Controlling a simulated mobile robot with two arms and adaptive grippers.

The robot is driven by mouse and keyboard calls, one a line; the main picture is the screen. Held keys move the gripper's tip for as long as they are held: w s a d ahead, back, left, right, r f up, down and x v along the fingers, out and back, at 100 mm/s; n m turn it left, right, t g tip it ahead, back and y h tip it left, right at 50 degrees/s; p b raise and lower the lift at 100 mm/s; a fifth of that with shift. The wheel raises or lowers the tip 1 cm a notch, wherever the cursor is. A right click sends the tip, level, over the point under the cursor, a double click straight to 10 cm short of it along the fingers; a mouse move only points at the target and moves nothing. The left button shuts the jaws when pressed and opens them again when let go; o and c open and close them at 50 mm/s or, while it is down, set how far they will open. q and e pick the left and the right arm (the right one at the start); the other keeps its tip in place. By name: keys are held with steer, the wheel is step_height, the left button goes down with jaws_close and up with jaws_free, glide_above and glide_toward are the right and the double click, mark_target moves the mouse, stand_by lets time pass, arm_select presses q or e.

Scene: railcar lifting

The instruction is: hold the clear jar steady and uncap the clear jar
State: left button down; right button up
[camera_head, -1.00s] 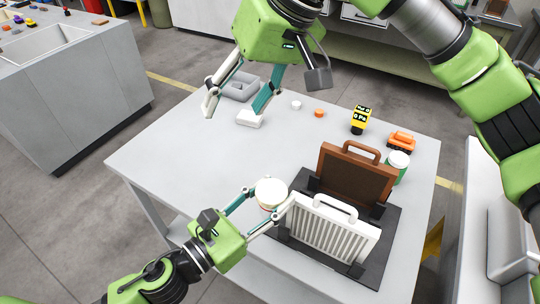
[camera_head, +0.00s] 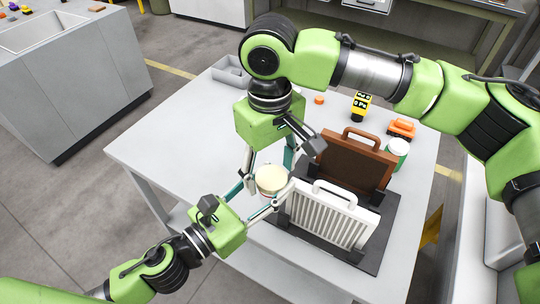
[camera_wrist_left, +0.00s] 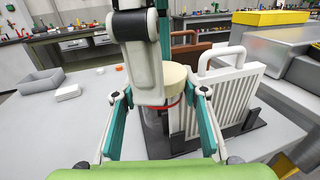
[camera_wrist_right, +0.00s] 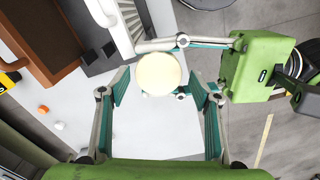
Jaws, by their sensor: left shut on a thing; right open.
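The clear jar (camera_wrist_left: 155,120) with its cream lid (camera_head: 271,179) is held upright between the fingers of my left gripper (camera_head: 262,200), beside the white case. My left gripper is shut on the jar's body. My right gripper (camera_head: 268,172) points down over the jar, open, with its fingers on either side of the lid. In the right wrist view the round lid (camera_wrist_right: 158,74) lies between and beyond the open fingertips, and any contact is unclear. The jar's body is mostly hidden by the fingers.
A black rack holds a white ribbed case (camera_head: 328,214) and a brown case (camera_head: 352,165) close to the right of the jar. The table's left side (camera_head: 170,145) is clear.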

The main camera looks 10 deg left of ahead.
steer(key=shift+f, duration=0.3)
steer(key=c, duration=1.2)
steer(key=shift+s+a+n, duration=0.15)
steer(key=shift+n, duration=1.55)
steer(key=o, duration=1.1)
steer(key=shift+o, duration=0.6)
